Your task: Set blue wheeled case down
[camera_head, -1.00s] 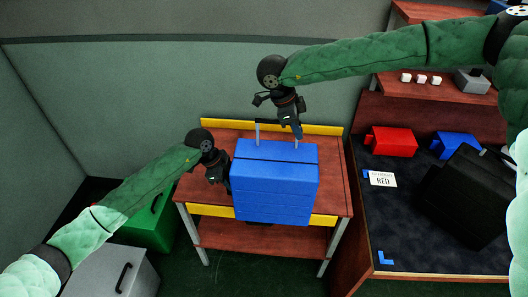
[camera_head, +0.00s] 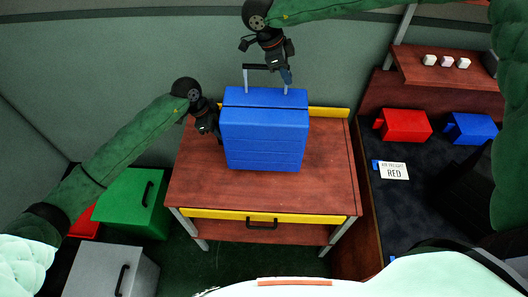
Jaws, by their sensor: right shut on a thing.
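The blue wheeled case (camera_head: 264,140) is upright over the wooden table (camera_head: 235,192), with its telescopic handle (camera_head: 245,80) pulled up. I cannot tell whether its underside touches the tabletop. My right gripper (camera_head: 276,68) is shut on the handle's top bar, above the case. My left gripper (camera_head: 213,124) is at the case's upper left side, seemingly against it; its fingers are partly hidden, so their opening is unclear. The case's wheels do not show.
The table has yellow edging and a front drawer with a handle (camera_head: 261,224). A green box (camera_head: 135,203) and a grey box (camera_head: 110,272) stand at left. At right, a dark mat holds a red bin (camera_head: 405,126), a blue bin (camera_head: 471,128) and a "RED" card (camera_head: 393,170). The front tabletop is clear.

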